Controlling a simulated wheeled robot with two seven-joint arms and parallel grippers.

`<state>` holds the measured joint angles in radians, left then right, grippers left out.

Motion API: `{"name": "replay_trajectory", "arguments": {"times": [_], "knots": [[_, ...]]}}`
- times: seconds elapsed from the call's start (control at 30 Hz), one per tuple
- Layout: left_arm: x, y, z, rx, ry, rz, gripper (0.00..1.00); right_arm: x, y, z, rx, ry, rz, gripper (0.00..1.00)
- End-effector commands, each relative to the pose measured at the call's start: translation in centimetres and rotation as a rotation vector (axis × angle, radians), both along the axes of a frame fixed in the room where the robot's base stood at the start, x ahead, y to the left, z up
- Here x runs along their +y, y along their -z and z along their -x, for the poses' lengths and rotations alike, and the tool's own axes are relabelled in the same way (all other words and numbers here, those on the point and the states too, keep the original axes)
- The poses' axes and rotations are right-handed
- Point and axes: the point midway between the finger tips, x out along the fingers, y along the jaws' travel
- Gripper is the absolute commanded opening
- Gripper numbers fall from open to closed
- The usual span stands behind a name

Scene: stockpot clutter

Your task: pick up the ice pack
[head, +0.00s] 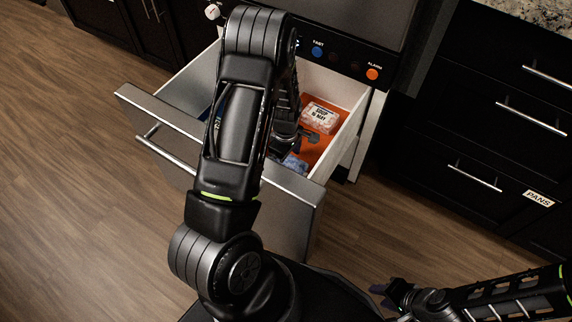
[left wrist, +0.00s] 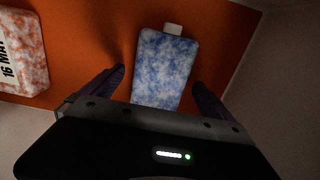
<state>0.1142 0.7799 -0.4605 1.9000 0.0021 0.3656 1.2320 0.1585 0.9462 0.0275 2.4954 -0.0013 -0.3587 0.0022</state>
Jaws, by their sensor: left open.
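The ice pack (left wrist: 165,68) is a blue-and-white mottled slab with a small white tab at its far end. It lies on the orange floor of the open drawer. In the head view a blue bit of it (head: 295,165) shows beside my left arm; the rest is hidden. My left gripper (left wrist: 160,84) is open, its dark fingers apart on either side of the pack's near half, with nothing held. The pack's near end is hidden behind the gripper body. My right gripper (head: 388,293) is outside the drawer at the lower right; its opening is unclear.
A red-and-white frozen block labelled 16 MAY (left wrist: 22,50) lies left of the pack; it also shows in the head view (head: 320,116). The drawer's white right wall (head: 346,135) and metal front (head: 285,190) bound the space. Wood floor (head: 75,150) is clear at left.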

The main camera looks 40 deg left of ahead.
Motion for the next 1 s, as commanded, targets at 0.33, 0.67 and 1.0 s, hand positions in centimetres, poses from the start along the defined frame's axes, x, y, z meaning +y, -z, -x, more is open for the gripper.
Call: {"name": "replay_trajectory", "arguments": {"times": [0.33,0.67,1.0], "knots": [[0.00,-0.01,0.01,0.000,0.000,0.000,0.84,0.00,0.00,0.00,0.000,0.000,0.000,0.36],[0.00,-0.01,0.01,0.000,0.000,0.000,0.57,0.00,0.00,0.00,0.000,0.000,0.000,0.36],[0.00,-0.01,0.00,0.000,0.000,0.000,0.29,0.00,0.00,0.00,0.000,0.000,0.000,0.36]]}}
